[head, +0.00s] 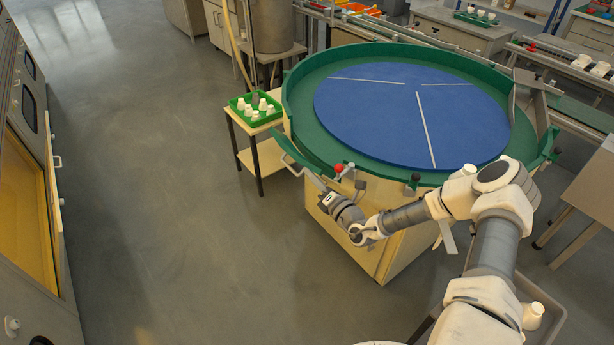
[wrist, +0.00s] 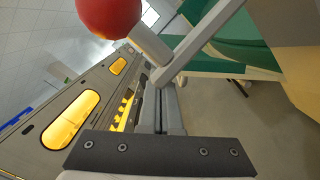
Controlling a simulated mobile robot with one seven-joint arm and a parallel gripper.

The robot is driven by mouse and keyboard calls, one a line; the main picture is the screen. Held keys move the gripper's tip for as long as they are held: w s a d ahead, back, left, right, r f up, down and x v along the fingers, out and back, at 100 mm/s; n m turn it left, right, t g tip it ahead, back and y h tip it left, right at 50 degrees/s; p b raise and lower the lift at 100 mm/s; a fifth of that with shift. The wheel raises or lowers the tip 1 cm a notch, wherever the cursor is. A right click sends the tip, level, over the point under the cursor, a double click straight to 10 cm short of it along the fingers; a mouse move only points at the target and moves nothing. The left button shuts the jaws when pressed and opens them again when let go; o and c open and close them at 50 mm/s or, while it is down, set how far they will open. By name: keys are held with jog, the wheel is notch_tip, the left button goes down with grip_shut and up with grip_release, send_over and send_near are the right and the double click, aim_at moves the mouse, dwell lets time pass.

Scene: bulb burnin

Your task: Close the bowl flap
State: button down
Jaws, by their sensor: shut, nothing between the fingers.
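The bowl is a large round feeder with a green wall (head: 350,50) and a blue disc (head: 380,110) inside it. A curved green flap (head: 284,146) at its left front stands out from the wall, its far end apart from the rim. A red ball knob (head: 338,168) sits at the front rim near the flap; it shows large in the wrist view (wrist: 108,14) on a grey post. My gripper (head: 308,174) is shut and empty, low beside the flap and left of the knob. In the wrist view the fingers (wrist: 160,100) are together, close to a grey bar; contact cannot be told.
A small table (head: 249,163) with a green tray (head: 246,117) of white pieces stands close left of the flap. A grey cabinet with an open yellow-lined compartment (head: 30,210) is at far left. The floor (head: 160,200) between them is clear. Conveyor rails run behind the bowl.

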jog(key=shift+w+d+r+m+p, duration=0.3)
jog(key=shift+w+d+r+p, duration=0.15)
jog(key=shift+d+r+p, duration=0.2)
jog(key=shift+f, duration=0.15)
